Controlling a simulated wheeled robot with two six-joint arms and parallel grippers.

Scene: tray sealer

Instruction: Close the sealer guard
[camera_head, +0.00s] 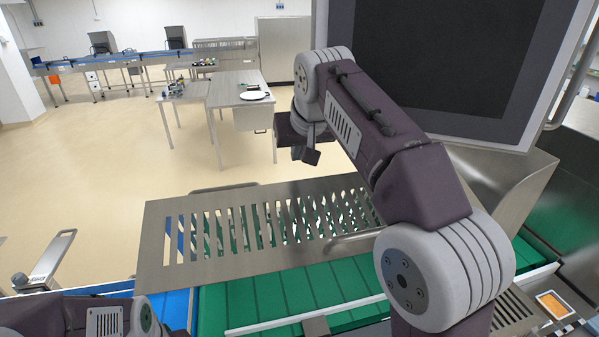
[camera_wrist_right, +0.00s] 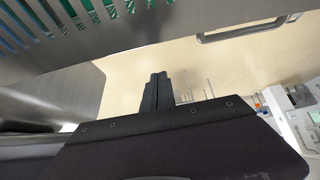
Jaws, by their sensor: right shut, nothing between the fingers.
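The sealer guard (camera_head: 160,230) is a slotted metal panel above the green conveyor belt (camera_head: 290,295) in the head view. It looks raised, with belt and floor visible through its slots; its exact angle is unclear. A bar handle (camera_head: 350,243) shows near its right part, partly behind my right arm. My right gripper (camera_head: 311,156) is shut and empty, beyond the guard's far edge and apart from it. In the right wrist view, the shut fingers (camera_wrist_right: 157,90) point over floor; the slotted panel (camera_wrist_right: 150,22) and a handle (camera_wrist_right: 245,30) lie above them. My left gripper is out of view.
A large dark-faced machine panel (camera_head: 440,60) stands at the right, close to my right arm. A tray with orange contents (camera_head: 554,305) sits at lower right. A metal bracket (camera_head: 48,258) stands at left. Tables (camera_head: 225,95) are far back, with open floor (camera_head: 90,160) before them.

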